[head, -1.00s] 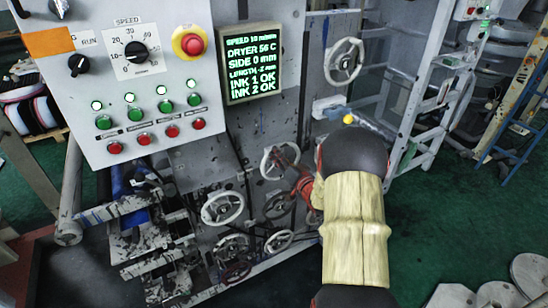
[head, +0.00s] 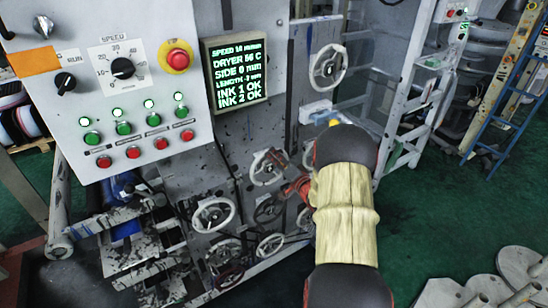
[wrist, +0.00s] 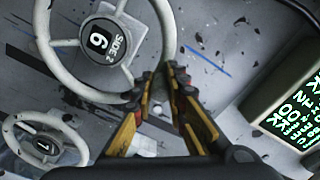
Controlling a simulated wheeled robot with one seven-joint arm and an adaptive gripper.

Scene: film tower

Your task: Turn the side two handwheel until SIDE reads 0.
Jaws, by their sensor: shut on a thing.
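The side two handwheel, a pale wheel whose hub is marked SIDE 2 and 6, fills the upper left of the wrist view (wrist: 55,65). My gripper (wrist: 167,78) is shut on its rim, at the right side of the wheel in that view. In the head view, the pale wheel beside the red part of my gripper (head: 298,188) appears to be this handwheel (head: 254,168); my arm hides part of that area.
A handwheel marked 7 (wrist: 82,140) sits close by. Several other handwheels crowd the panel, including a pale one at lower left (head: 213,215) and one higher up (head: 327,66). A button panel (head: 110,80) juts out at left.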

